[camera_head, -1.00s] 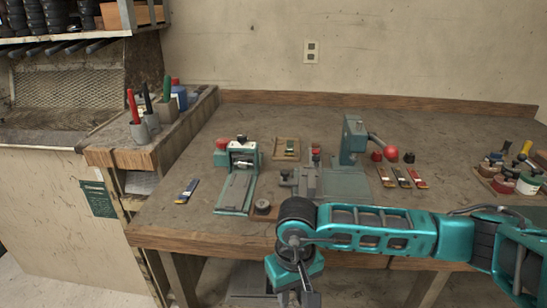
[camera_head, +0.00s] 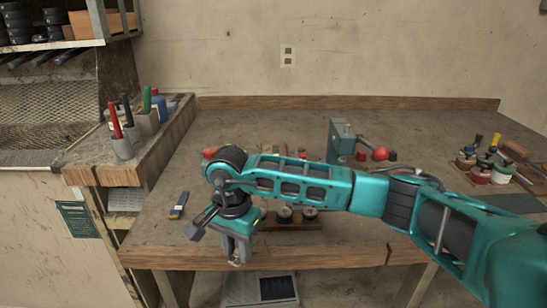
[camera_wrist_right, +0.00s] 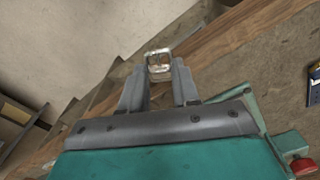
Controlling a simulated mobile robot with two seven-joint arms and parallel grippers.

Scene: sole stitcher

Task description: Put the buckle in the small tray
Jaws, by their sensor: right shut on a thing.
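My right gripper (camera_head: 237,258) hangs at the front edge of the bench, pointing down. In the right wrist view its two fingers (camera_wrist_right: 160,85) are shut on a small metal buckle (camera_wrist_right: 159,66), a squarish frame held at the fingertips. The buckle also shows as a small light piece below the fingers in the head view (camera_head: 236,263). A small wooden tray (camera_head: 274,149) is at the back of the bench, mostly hidden behind my right arm. My left gripper is not in view.
A wooden holder (camera_head: 292,226) with round dark pieces is right of the gripper. A green press (camera_head: 341,142) with a red knob stands behind my arm. The bench's right front is largely clear.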

